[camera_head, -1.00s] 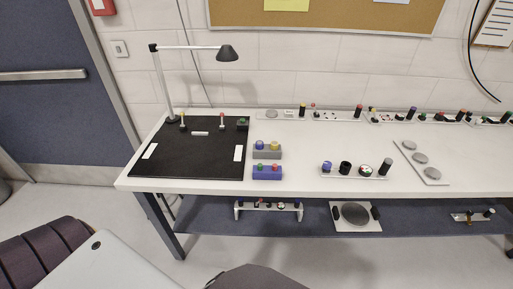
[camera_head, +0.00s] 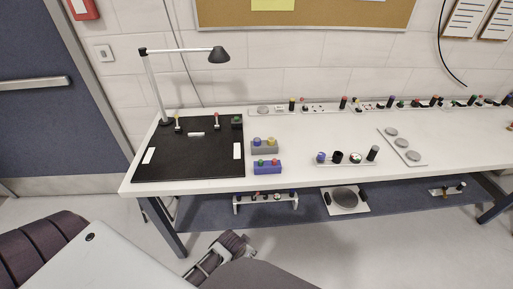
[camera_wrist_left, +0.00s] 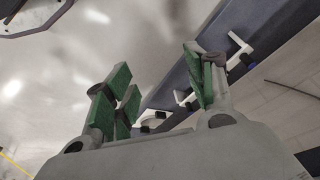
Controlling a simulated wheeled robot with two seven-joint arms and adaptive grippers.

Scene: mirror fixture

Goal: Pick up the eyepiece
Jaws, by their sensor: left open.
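A light tray (camera_head: 347,163) on the right half of the table holds several small round parts. Among them are a short black cylinder (camera_head: 338,157) and a taller dark cylinder (camera_head: 373,153); I cannot tell for sure which part is the eyepiece. My left gripper (camera_head: 225,252) is low in front of the table, well apart from that tray. In the left wrist view the left gripper (camera_wrist_left: 158,68) is open and empty, its green-padded fingers spread. My right gripper is not in view.
A black mat (camera_head: 190,160) with a desk lamp (camera_head: 219,55) covers the table's left. Grey (camera_head: 264,147) and blue (camera_head: 267,168) blocks stand beside it. A flat tray with discs (camera_head: 402,144) lies at right. The lower shelf (camera_head: 310,207) carries more fixtures.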

